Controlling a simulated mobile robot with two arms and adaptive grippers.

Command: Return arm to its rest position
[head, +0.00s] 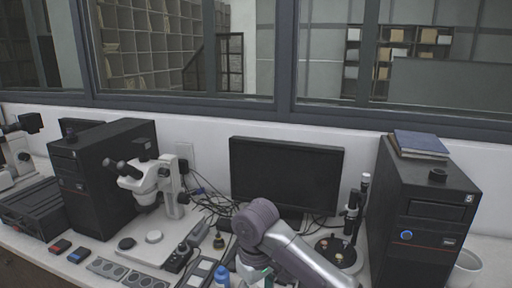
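One of my arms (285,250), grey and purple-tinted, comes in from the bottom edge right of the middle. It rises to a rounded joint (258,217) and bends down again in front of the monitor. Below the joint, a pale part with a green patch is cut off by the bottom edge, and I cannot tell exactly what it is. No gripper fingers show. The other arm and my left gripper are out of view.
A white microscope (150,180) stands left, beside a black computer tower (105,185). A black monitor (286,172) stands behind my arm. A round-based stand (350,215) and another tower (425,215) are to the right. A blue bottle cap (222,275) is close to my arm.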

